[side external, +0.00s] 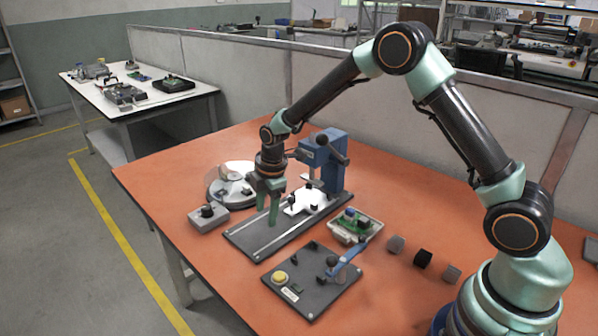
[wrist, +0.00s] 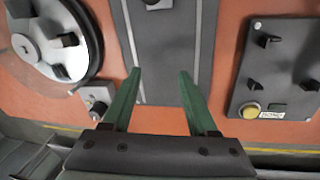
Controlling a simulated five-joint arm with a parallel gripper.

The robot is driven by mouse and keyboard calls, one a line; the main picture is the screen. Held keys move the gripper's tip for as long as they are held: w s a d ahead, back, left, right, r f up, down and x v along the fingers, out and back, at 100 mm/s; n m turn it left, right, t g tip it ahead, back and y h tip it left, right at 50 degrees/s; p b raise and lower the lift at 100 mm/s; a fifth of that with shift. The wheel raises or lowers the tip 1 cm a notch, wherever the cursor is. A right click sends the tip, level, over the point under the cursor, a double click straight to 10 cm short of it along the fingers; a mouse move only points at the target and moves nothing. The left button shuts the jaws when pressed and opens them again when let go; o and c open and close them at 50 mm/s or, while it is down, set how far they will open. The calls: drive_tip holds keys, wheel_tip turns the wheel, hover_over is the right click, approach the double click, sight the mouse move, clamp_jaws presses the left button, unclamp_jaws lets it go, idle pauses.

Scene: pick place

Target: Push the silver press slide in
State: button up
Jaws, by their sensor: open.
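The silver press slide (side external: 303,202) is a pale plate with dark knobs on the grey rail base (side external: 250,238), near the foot of the blue press (side external: 335,165). In the wrist view only a pale edge of the slide (wrist: 158,4) shows at the top, on the dark rail base (wrist: 170,60). My gripper (side external: 267,213) points down over the front part of the base, apart from the slide and on its side away from the press. Its green fingers are spread and empty in the wrist view (wrist: 160,72).
A round dial fixture (side external: 232,185) and a small grey button box (side external: 208,215) stand left of the base. A control panel with a yellow button (side external: 312,280), a tray with a green board (side external: 355,227) and several small blocks (side external: 423,259) lie to the right.

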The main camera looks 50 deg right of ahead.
drive_tip(key=a, duration=0.7)
drive_tip(key=shift+a+r, duration=0.2)
drive_tip(key=shift+a, duration=0.05)
wheel_tip(320, 180, up, 12)
drive_tip(key=s, duration=0.2)
drive_tip(key=s+d+r+m+t, duration=0.1)
drive_tip(key=s+d+r+m, duration=0.3)
drive_tip(key=s+m, duration=0.3)
drive_tip(key=s+d+r+m+t, duration=0.2)
drive_tip(key=s+d+r+m, duration=0.2)
drive_tip(key=s, duration=0.7)
drive_tip(key=shift+s+d+r+m, duration=0.35)
drive_tip(key=shift+d+m, duration=0.9)
drive_tip(key=shift+m, duration=0.55)
drive_tip(key=shift+s+d+f+m, duration=0.15)
drive_tip(key=shift+s+m, duration=0.15)
drive_tip(key=shift+s, duration=0.05)
drive_tip(key=shift+s+d+f+m, duration=0.1)
drive_tip(key=shift+s+m, duration=0.2)
drive_tip(key=shift+s, duration=0.05)
